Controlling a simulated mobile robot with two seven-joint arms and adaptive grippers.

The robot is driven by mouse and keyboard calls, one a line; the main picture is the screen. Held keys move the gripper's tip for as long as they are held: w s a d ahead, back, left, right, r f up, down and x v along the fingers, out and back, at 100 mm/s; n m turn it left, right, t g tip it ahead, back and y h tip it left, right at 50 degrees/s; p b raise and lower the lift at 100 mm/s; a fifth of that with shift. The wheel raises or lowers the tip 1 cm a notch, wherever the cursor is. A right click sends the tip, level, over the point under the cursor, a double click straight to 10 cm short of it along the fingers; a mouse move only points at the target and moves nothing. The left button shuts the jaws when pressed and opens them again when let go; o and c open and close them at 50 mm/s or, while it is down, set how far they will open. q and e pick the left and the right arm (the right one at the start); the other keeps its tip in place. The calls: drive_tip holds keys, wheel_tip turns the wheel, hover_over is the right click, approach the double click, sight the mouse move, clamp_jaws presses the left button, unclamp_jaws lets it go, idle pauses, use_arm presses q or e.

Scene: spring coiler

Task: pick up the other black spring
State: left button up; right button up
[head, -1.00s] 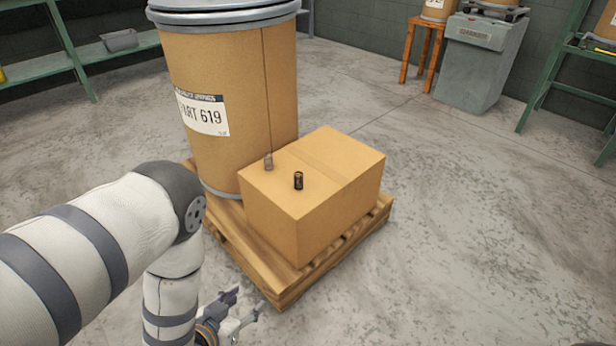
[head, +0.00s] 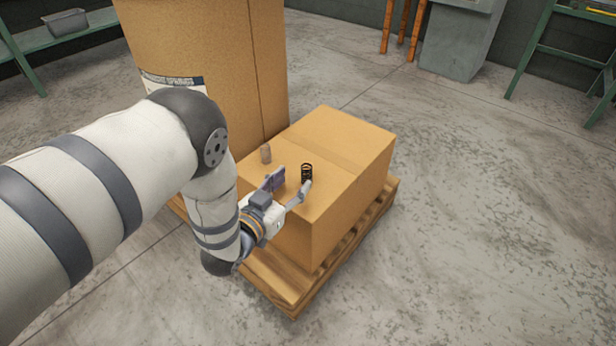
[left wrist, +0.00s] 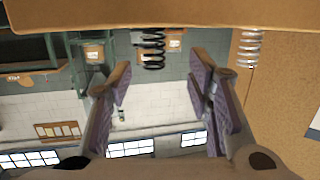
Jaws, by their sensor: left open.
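The black spring (head: 307,172) stands upright on top of the cardboard box (head: 345,140). My left gripper (head: 291,183) is open and empty at the near side of the box top, close to the black spring. In the head view, its right finger is just below the spring; I cannot tell whether they touch. The left wrist view is upside down: the black spring (left wrist: 152,50) shows ahead, between the directions of the two spread fingers (left wrist: 160,82). My right gripper is not in view.
A paler, brownish spring (head: 265,154) stands on the box to the left; it looks silvery in the left wrist view (left wrist: 249,48). The floor right of the pallet is clear.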

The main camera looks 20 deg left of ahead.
sight(304, 175)
use_arm(q)
drive_tip(key=b+x, duration=0.1)
drive_tip(key=x, duration=0.2)
drive_tip(key=b+x, duration=0.1)
drive_tip(key=x, duration=0.1)
drive_tip(key=shift+w+d+f+b, duration=0.1)
drive_tip(key=shift+w+d+b, duration=0.1)
drive_tip(key=shift+d+b, duration=0.15)
drive_tip(key=shift+w, duration=0.45)
clamp_jaws()
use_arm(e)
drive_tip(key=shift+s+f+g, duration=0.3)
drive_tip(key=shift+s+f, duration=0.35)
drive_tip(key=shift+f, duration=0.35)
